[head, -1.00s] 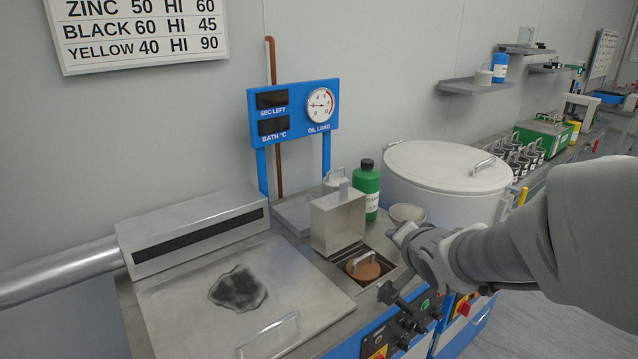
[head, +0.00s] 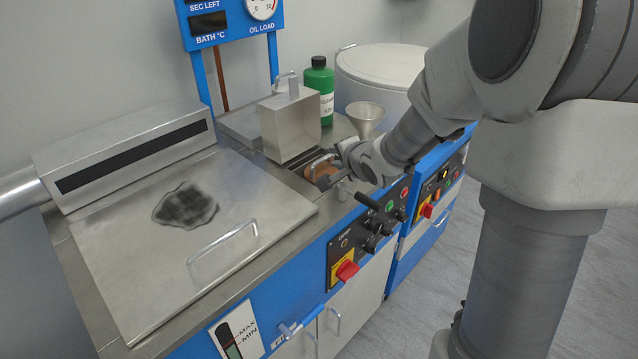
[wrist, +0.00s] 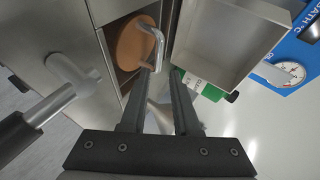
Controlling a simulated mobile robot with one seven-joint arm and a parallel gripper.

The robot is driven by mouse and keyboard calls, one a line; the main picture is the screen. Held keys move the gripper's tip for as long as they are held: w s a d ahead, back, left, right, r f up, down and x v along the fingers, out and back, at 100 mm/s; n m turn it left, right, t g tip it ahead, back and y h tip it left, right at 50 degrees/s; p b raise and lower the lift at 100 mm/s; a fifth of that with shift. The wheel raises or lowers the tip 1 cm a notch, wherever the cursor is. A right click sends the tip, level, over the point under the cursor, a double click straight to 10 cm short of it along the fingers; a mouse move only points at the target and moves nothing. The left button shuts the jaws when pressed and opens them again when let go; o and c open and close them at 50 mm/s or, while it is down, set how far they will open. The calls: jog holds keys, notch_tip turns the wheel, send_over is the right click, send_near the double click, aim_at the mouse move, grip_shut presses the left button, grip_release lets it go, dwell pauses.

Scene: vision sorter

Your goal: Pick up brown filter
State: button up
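The brown filter (head: 322,170) is a round brown disc with a metal loop handle, sitting in a square opening in the steel counter. In the wrist view the brown filter (wrist: 131,44) shows at upper left, its handle close to the tip of the left finger. My gripper (wrist: 162,78) is open, with a gap between its two dark fingers and nothing held. In the head view my gripper (head: 336,178) is at the filter's near right side, partly hidden by my wrist. I cannot tell whether a finger touches the handle.
An upright steel box-shaped lid (head: 290,125) stands just behind the opening. A green bottle (head: 319,88) and a metal funnel (head: 365,115) are behind it. A black-handled lever (head: 372,207) projects in front. A flat steel cover (head: 150,240) lies left.

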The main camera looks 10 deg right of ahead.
aim_at(326, 157)
jog(key=shift+w+a+f, duration=0.1)
jog(key=shift+w+f, duration=0.3)
jog(key=shift+w, duration=0.2)
jog(key=b+x, duration=0.2)
jog(key=x, duration=0.2)
jog(key=shift+a+f, duration=0.1)
jog(key=shift+f, duration=0.2)
jog(key=shift+w+f, duration=0.1)
jog(key=shift+w, duration=0.3)
grip_shut()
dwell(0.4)
